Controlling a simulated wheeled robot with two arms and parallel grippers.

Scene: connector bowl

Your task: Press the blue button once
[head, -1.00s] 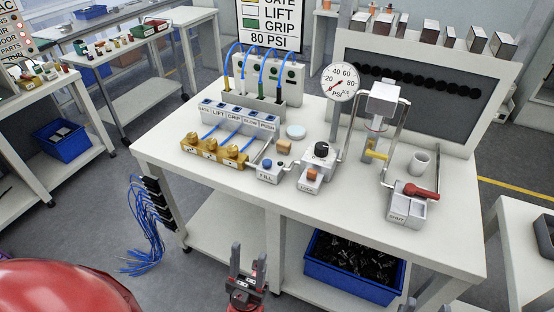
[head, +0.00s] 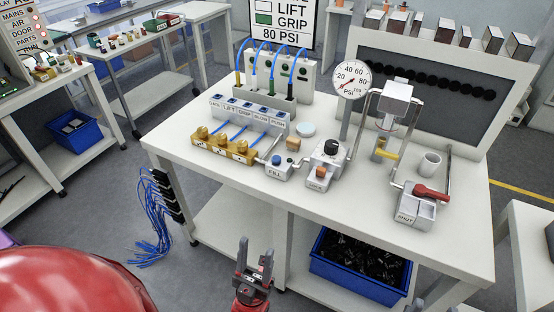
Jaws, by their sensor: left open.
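The blue button (head: 276,160) sits on top of the small white box marked FILL (head: 275,171), near the front edge of the white workbench (head: 210,180). My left gripper (head: 255,252) is open and empty, with its fingers pointing up in the picture. It shows below the button, in front of the bench's front edge and well apart from the button. Nothing hides the button. Only small grey tips of what appears to be my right gripper (head: 415,303) show at the bottom edge; the rest is out of view.
Right of the FILL box stands a box with a black knob and an orange button (head: 320,172). A yellow-brown block with brass fittings (head: 222,144) is on its left. A pressure gauge (head: 352,80) stands behind. A blue bin (head: 360,270) is on the lower shelf.

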